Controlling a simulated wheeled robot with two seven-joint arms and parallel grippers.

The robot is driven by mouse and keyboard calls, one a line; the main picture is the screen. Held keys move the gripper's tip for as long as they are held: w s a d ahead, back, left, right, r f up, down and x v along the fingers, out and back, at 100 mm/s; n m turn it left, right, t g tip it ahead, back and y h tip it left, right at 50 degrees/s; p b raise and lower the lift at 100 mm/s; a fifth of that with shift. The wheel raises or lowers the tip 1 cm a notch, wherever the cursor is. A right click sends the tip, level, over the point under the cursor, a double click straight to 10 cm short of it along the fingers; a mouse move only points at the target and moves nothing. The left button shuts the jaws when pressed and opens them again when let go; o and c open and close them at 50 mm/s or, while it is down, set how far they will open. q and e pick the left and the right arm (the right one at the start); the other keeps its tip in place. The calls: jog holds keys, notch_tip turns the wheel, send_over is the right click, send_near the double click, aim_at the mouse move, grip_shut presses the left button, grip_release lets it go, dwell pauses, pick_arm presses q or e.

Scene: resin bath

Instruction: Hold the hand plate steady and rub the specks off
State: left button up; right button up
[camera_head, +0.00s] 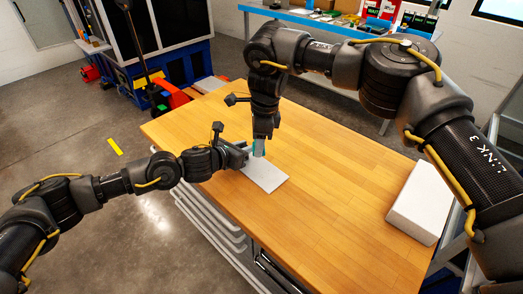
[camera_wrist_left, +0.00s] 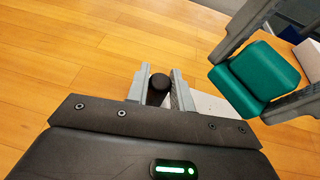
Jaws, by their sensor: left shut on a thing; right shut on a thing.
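The hand plate (camera_head: 266,176) is a thin light grey sheet low over or on the wooden table in the head view. Part of it shows behind the fingers in the left wrist view (camera_wrist_left: 209,106). My left gripper (camera_head: 243,155) is at its left edge, shut on a round black grip (camera_wrist_left: 158,82) that appears to belong to the plate. My right gripper (camera_head: 260,140) points down above the plate's far end, shut on a teal block (camera_head: 258,149), which shows as a green pad in the left wrist view (camera_wrist_left: 256,74). Contact between pad and plate is unclear. I see no specks.
The wooden table (camera_head: 330,200) is mostly clear around the plate. A white box (camera_head: 419,203) lies at its right edge. A blue bench (camera_head: 300,18) with boxes stands behind. A red and black pallet jack (camera_head: 165,98) is at the back left.

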aim_at(258, 169)
jog(key=shift+d+f, duration=0.1)
jog(key=shift+f, duration=0.05)
jog(key=shift+f, duration=3.4)
jog(key=shift+s+d+f, duration=0.25)
jog(key=shift+s+d, duration=0.2)
jog(key=shift+s, duration=0.05)
jog(key=shift+s+d+f, duration=0.25)
jog(key=shift+s+d, duration=0.2)
jog(key=shift+s, duration=0.05)
jog(key=shift+s+d, duration=0.5)
jog(key=shift+s, duration=0.05)
jog(key=shift+w+a+r, duration=0.1)
jog(key=shift+w+a, duration=1.35)
jog(key=shift+w, duration=0.1)
jog(key=shift+r, duration=3.95)
